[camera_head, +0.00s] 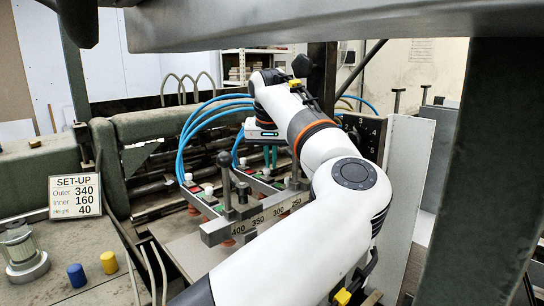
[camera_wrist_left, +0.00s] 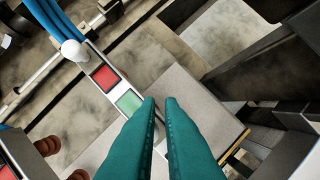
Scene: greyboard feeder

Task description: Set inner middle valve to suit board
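The set-up sign (camera_head: 76,195) reads Outer 340, Inner 160, Height 40. Several valves with white knobs and red and green squares sit on the feeder, including a left one (camera_head: 189,180) and one farther right (camera_head: 243,163). In the left wrist view, a white ball knob (camera_wrist_left: 75,51) stands beside a red square (camera_wrist_left: 106,78), with a green square (camera_wrist_left: 129,101) farther along the strip. My left gripper (camera_head: 270,152) has green fingers, a narrow empty gap apart. In the wrist view its fingertips (camera_wrist_left: 160,100) appear just right of the green square, apart from the knob. My right gripper is out of view.
Blue hoses (camera_head: 184,140) loop over the valves. A numbered bar (camera_head: 258,218) with upright posts crosses in front of them. A yellow cap (camera_head: 109,262) and a blue cap (camera_head: 76,275) stand at lower left. A green-grey frame post (camera_head: 470,190) blocks the right side.

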